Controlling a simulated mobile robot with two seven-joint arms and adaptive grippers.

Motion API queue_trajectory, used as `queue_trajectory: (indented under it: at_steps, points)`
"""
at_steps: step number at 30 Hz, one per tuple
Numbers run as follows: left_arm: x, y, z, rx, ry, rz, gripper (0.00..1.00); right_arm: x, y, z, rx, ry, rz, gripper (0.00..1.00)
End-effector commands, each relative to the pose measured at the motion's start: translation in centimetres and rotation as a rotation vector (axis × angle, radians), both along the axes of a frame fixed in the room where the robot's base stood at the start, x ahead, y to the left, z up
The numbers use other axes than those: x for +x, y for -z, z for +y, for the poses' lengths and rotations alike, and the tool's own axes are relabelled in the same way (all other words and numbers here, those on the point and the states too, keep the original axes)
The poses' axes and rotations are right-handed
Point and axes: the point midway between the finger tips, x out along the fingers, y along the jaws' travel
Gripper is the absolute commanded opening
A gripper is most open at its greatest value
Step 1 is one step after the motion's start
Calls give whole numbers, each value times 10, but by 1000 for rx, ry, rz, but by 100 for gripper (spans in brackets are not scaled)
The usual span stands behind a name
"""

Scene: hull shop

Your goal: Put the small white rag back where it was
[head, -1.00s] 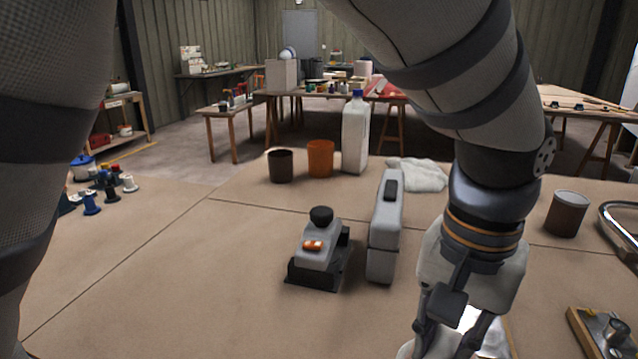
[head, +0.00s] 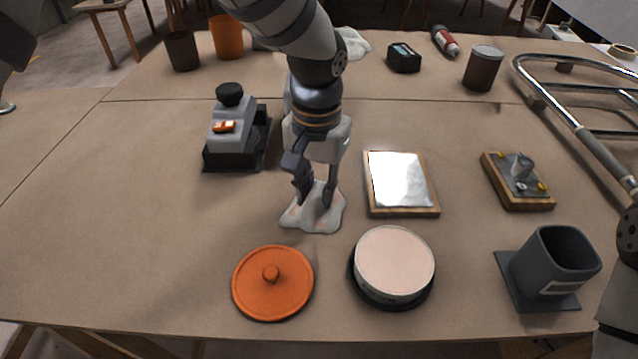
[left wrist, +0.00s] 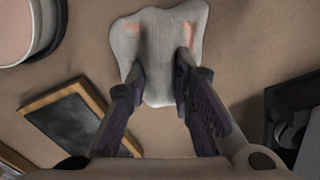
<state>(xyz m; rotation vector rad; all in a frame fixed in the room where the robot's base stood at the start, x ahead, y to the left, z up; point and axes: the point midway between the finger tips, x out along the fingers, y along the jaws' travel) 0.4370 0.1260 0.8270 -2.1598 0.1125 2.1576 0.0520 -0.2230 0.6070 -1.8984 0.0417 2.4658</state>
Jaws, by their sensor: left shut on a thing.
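The small white rag (head: 312,215) has faint pink stains and lies spread on the tan table, behind the orange lid and the round pale-topped tin. My left gripper (head: 316,196) points down with its fingers shut on the rag's middle. In the left wrist view the rag (left wrist: 155,35) shows between and beyond the two fingertips (left wrist: 160,75), bunched between them. The rag seems to be at the table surface; I cannot tell if it is slightly lifted. A larger white cloth (head: 353,43) lies at the back, partly behind my left arm. My right gripper is not in view.
An orange lid (head: 272,284) and a round tin (head: 394,262) lie in front. A wood-framed plate (head: 399,181) is to the right, a grey sander (head: 235,130) to the left. A grey holder (head: 560,262) stands front right. The table's left side is clear.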

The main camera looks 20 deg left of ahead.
Motion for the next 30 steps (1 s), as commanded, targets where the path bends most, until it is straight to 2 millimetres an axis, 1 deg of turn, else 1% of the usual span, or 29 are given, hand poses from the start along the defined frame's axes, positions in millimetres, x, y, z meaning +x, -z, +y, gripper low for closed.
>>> queue_trajectory:
  at_steps: [5,10,11,12,13,22,23,26,30]
  points:
    - [1,-2,0,-1,0,-5,0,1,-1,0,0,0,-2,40]
    - [0,2,0,0,-1,-4,0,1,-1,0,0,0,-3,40]
    - [1,2,0,-1,-1,-5,28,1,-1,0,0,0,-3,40]
    - [1,2,0,-1,-1,-5,38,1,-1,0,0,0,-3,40]
    - [1,2,0,0,-1,-4,42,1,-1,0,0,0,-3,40]
    - [0,0,0,0,-1,-4,42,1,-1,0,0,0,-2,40]
    - [1,-2,0,-1,-1,-5,42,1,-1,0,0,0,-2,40]
    - [1,-23,0,0,-2,-11,42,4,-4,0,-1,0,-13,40]
    - [2,-65,0,-2,-2,-14,42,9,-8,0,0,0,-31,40]
